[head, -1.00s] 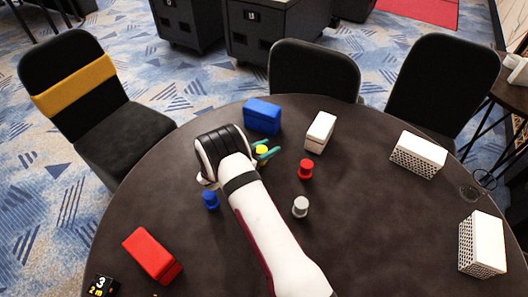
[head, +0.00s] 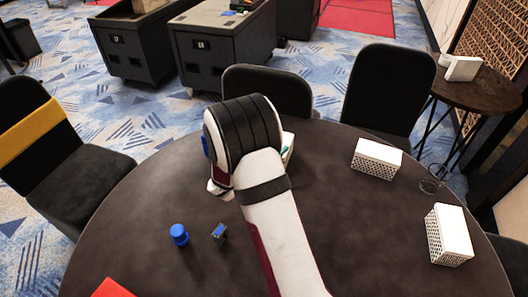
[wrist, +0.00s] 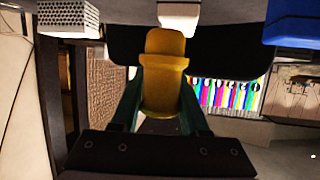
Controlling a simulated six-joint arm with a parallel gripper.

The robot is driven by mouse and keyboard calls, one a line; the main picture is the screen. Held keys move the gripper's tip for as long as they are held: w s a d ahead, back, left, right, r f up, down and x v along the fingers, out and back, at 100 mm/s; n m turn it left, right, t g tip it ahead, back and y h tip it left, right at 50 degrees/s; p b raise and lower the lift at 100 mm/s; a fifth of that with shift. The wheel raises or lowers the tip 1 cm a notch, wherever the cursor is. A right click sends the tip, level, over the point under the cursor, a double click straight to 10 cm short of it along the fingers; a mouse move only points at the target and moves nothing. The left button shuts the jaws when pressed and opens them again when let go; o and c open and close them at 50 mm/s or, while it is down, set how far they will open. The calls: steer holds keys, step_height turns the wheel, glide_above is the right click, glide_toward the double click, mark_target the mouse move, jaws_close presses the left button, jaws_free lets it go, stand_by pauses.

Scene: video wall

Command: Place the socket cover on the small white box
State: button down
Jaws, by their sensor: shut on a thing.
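A yellow flanged piece, which appears to be the socket cover (wrist: 165,75), is between the dark green fingers of my gripper (wrist: 163,84) in the wrist view. My gripper is shut on it. In the head view my own arm hides the fingers and the yellow piece. The small white box (head: 288,146) shows only as a sliver beside my arm, near the far table edge. In the wrist view a white box (wrist: 178,13), probably the same one, stands beyond the yellow piece at the top, apart from it in the picture.
A blue box (wrist: 292,22) is at the wrist view's top right. White perforated boxes (head: 377,158) (head: 449,234) stand on the table's right. A blue knob (head: 180,234) and a small dark blue thing (head: 219,231) lie left of my arm. A red box (head: 113,288) is at the bottom edge.

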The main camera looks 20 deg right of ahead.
steer(key=w+d+r, duration=0.1)
steer(key=d+r, duration=0.3)
steer(key=d, duration=0.5)
steer(key=w+d+r, duration=0.2)
steer(key=d+r, duration=0.1)
steer(key=d, duration=0.6)
steer(key=w+a+f, duration=0.2)
steer(key=w, duration=0.1)
steer(key=w+a+f, duration=0.2)
steer(key=w, duration=0.1)
steer(key=w+a+f, duration=0.2)
steer(key=w, duration=0.1)
steer(key=shift+w+a+f, duration=0.1)
steer(key=shift+f, duration=0.15)
step_height(320, 180, down, 4)
steer(key=shift+c, duration=2.1)
jaws_free()
steer(key=shift+f, duration=0.1)
